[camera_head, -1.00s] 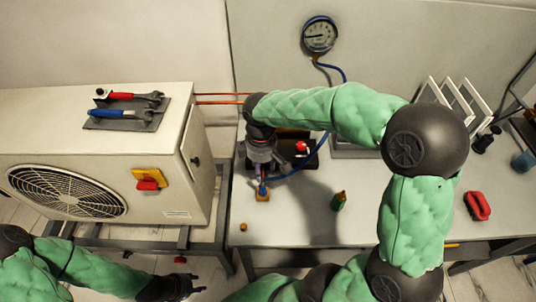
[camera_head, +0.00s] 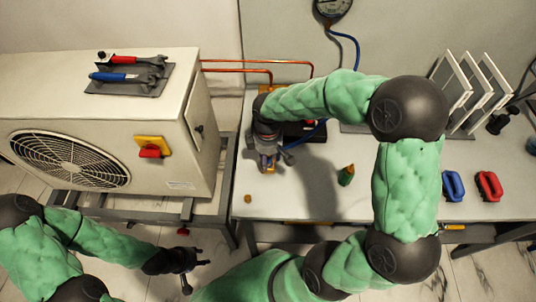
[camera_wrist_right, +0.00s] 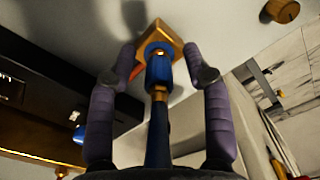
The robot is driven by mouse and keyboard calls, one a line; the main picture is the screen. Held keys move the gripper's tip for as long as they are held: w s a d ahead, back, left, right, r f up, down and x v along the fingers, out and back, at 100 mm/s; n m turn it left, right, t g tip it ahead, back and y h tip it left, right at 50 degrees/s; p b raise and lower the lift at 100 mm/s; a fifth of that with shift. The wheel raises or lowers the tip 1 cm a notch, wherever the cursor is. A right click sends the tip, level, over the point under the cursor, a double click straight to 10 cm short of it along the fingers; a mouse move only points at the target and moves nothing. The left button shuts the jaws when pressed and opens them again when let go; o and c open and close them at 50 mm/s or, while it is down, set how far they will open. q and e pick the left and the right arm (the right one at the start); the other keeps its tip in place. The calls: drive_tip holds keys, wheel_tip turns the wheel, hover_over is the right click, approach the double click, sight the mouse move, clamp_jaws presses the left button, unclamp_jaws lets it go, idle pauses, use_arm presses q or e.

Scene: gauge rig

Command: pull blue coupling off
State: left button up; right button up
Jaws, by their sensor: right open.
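The blue coupling (camera_wrist_right: 158,68) sits on a gold-coloured block (camera_wrist_right: 172,36) in the right wrist view, with a blue hose (camera_wrist_right: 157,135) running from it toward the camera. My right gripper (camera_wrist_right: 166,62) is open, with one finger on each side of the coupling and a visible gap to it. In the head view my right gripper (camera_head: 268,160) points down over the bench and mostly hides the coupling and block. My left gripper (camera_head: 197,274) is open and empty in front of the outdoor unit (camera_head: 107,130), away from the coupling.
Copper pipes (camera_head: 260,71) run behind my right arm. A gauge (camera_head: 332,8) hangs on the wall.

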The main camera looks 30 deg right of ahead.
clamp_jaws()
idle(0.4)
drive_tip(key=shift+r, duration=0.25)
drive_tip(key=shift+r+p, duration=2.25)
drive_tip(key=shift+r, duration=0.15)
